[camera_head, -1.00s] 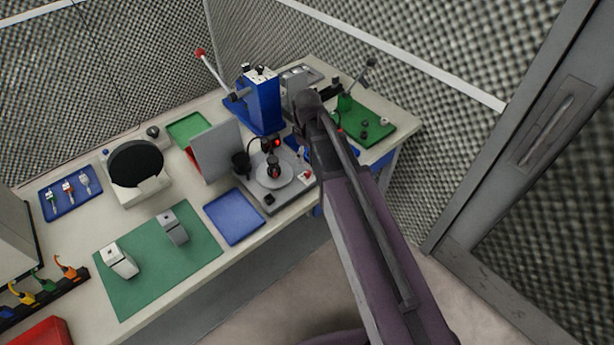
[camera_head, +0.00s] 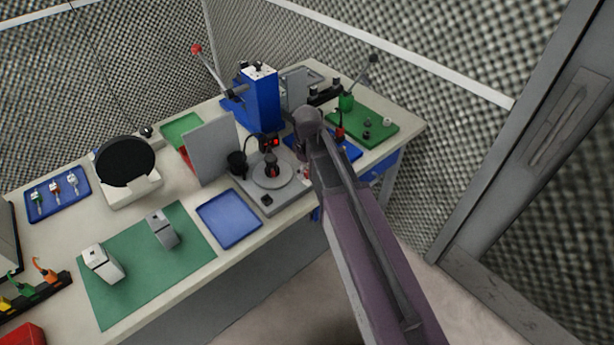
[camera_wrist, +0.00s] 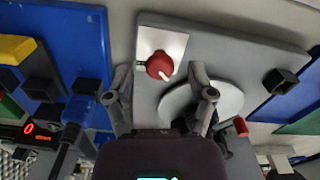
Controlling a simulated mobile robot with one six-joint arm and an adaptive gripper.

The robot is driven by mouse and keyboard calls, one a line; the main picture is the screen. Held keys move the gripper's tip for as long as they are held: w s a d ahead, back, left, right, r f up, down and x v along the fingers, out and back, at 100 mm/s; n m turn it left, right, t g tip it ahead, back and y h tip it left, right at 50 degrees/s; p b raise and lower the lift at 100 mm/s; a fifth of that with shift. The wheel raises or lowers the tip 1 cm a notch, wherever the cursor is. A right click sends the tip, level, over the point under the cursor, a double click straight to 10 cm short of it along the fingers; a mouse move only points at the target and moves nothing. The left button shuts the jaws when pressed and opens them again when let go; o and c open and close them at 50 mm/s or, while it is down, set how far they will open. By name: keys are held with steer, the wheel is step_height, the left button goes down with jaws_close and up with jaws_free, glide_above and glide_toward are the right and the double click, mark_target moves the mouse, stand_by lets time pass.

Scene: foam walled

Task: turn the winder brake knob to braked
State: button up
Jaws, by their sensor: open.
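The winder (camera_head: 252,196) is a grey base with a round pale disc, at the middle of the bench in the head view. The wrist view shows its grey base (camera_wrist: 240,62) from close by. The red brake knob (camera_wrist: 158,66) has a white pointer mark aimed toward the lower right and sits on a pale square plate (camera_wrist: 172,42). My gripper (camera_wrist: 160,70) is open, its fingers on either side of the knob in the picture; I cannot tell whether they touch it. In the head view my arm hides the gripper.
A blue tray (camera_head: 229,219) lies left of the winder, and a grey upright panel (camera_head: 210,150) stands behind it. A blue press (camera_head: 262,100) with a red-tipped lever stands farther back. A blue board (camera_wrist: 62,50) with several fittings lies left of the knob in the wrist view.

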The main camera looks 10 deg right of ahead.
steer(key=shift+f+b, duration=0.3)
steer(key=shift+f, duration=0.2)
jaws_close()
